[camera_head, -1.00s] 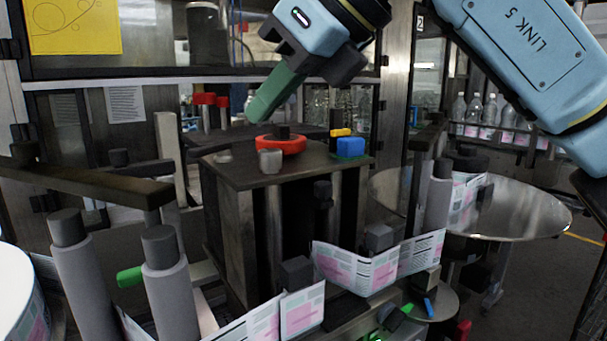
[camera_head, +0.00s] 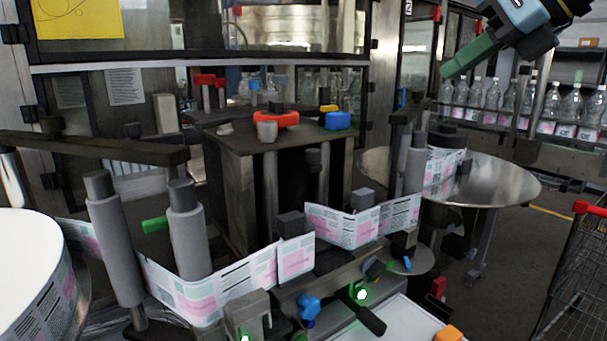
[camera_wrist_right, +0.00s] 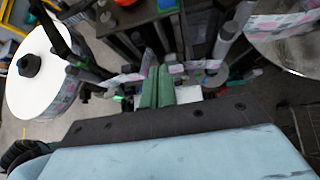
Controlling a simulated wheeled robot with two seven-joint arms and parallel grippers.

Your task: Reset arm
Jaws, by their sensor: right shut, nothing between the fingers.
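My right gripper (camera_head: 447,72) is at the upper right of the head view, in the air above and right of the labelling machine. Its green fingers are shut with nothing between them. The closed fingers also show in the right wrist view (camera_wrist_right: 157,78), pointing toward the machine. My left gripper is not in view. The reel labeller's dark top plate (camera_head: 240,140) carries a red ring knob (camera_head: 290,119) and a blue block (camera_head: 338,121). A printed label web (camera_head: 190,295) runs around grey rollers (camera_head: 188,235).
A white label reel (camera_head: 25,265) stands at the left, also seen in the wrist view (camera_wrist_right: 22,95). A round metal table (camera_head: 500,180) is at the right, before a row of bottles (camera_head: 490,95). A wire cart (camera_head: 580,270) stands at the lower right.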

